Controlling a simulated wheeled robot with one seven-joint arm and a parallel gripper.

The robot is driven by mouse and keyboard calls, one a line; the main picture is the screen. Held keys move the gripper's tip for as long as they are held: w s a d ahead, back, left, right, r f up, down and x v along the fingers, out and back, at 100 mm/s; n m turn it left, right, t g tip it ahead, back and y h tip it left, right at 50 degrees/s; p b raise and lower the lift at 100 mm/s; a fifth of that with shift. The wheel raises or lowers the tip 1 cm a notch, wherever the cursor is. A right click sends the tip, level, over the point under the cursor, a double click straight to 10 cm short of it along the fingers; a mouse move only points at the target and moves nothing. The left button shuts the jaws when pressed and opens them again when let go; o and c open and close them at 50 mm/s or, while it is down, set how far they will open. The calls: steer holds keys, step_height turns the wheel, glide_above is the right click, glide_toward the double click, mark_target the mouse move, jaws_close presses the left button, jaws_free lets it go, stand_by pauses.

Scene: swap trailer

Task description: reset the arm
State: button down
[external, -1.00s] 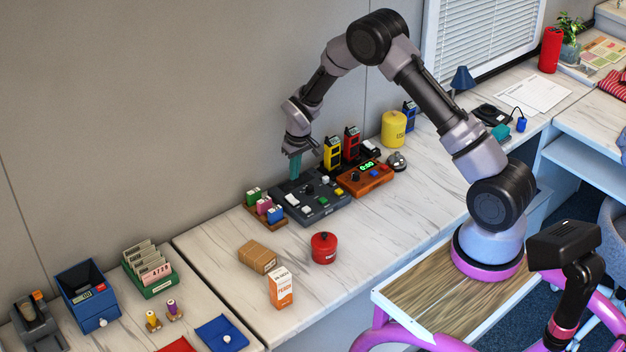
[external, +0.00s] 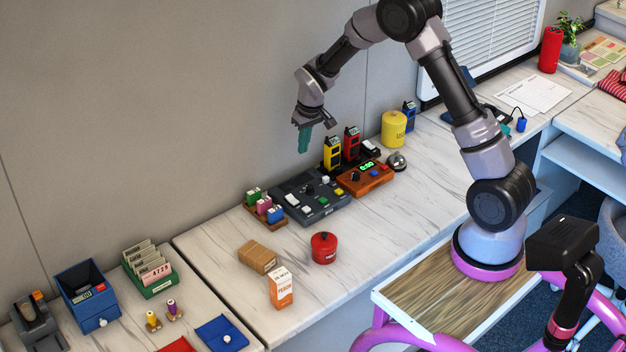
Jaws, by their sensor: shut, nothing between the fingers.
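My gripper (external: 304,140) hangs in the air above the far side of the desk. Its teal fingers point down, together and empty. It is above the dark grey control panel (external: 312,198) and to the left of the yellow radio (external: 333,154), apart from both. My arm rises from its pink-ringed base at the right and arches over the desk, with its elbow at the top edge of the picture.
The orange timer box (external: 364,178), red radio (external: 351,143) and yellow canister (external: 394,129) stand right of the panel. A red pot (external: 324,248), brown box (external: 257,257) and carton (external: 281,288) stand nearer. The desk's right middle is clear.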

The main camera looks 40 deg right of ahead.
steer(key=s+d+r+m+t+y, duration=0.1)
steer(key=s+r, duration=0.6)
steer(key=r, duration=0.4)
steer(key=s+d+r+m+t, duration=0.1)
steer(key=s+d+r, duration=0.1)
steer(key=s+r, duration=0.75)
steer(key=s+r+t, duration=0.1)
steer(key=s+r, duration=0.3)
steer(key=s, duration=0.5)
steer(key=s+r+m+t, duration=0.1)
steer(key=s+r, duration=0.3)
steer(key=s, duration=0.5)
steer(key=shift+d+r+m+t+y, duration=0.3)
steer(key=shift+r+t+y, duration=0.1)
steer(key=shift+t, duration=0.2)
steer(key=shift+w, duration=0.1)
